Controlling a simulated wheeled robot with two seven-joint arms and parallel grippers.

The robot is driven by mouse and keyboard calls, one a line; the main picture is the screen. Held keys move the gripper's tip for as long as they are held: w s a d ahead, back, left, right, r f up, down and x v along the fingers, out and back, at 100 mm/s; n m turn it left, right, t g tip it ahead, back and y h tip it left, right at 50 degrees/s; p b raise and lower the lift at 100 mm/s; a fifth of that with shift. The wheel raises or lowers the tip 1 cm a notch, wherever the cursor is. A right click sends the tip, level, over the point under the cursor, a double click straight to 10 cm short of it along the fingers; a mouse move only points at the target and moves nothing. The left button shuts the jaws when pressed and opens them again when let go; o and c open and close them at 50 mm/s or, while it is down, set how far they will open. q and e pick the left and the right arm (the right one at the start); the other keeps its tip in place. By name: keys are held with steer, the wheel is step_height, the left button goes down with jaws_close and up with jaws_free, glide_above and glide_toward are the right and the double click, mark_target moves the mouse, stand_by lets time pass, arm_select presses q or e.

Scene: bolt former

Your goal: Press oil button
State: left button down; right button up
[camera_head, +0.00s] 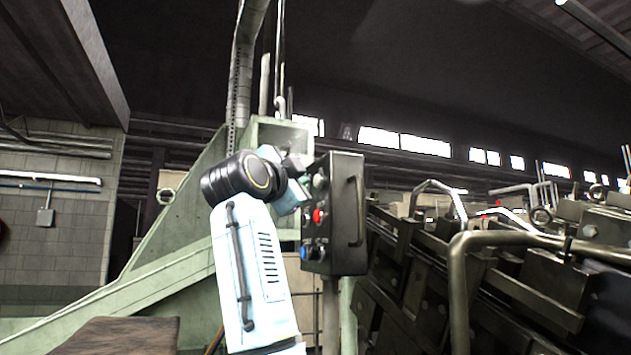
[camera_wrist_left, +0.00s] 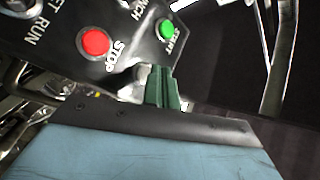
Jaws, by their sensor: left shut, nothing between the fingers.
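A dark control box (camera_head: 346,215) stands upright right of the middle in the head view, with its button face turned left. A red button (camera_head: 318,215) and a blue button (camera_head: 304,252) show on that face. In the left wrist view the panel (camera_wrist_left: 140,52) carries a red button (camera_wrist_left: 95,42) marked STOP and a green button (camera_wrist_left: 166,28) marked START. No label reading OIL is visible. My left gripper (camera_head: 304,190) is at the upper part of the button face. Its shut green fingertips (camera_wrist_left: 162,86) show below the green button; contact cannot be told. My right gripper is out of view.
A bar handle (camera_head: 357,212) runs along the box's right side. A pale green machine frame (camera_head: 185,235) stands behind my arm. Metal rails and machine parts (camera_head: 500,255) fill the right side. A brown surface (camera_head: 120,335) lies at the lower left.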

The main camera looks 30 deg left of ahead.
arm_select(q)
steer(key=shift+w+d, duration=0.15)
steer(key=shift+w, duration=0.1)
steer(key=shift+w+d, duration=0.3)
steer(key=shift+w, duration=0.05)
stand_by(0.8)
steer(key=shift+s, duration=0.1)
steer(key=shift+s+a, duration=0.55)
steer(key=shift+s, duration=0.1)
steer(key=shift+s+a+b, duration=1.1)
steer(key=shift+s+a, duration=0.5)
steer(key=shift+s, duration=0.25)
steer(key=shift+w+f, duration=0.1)
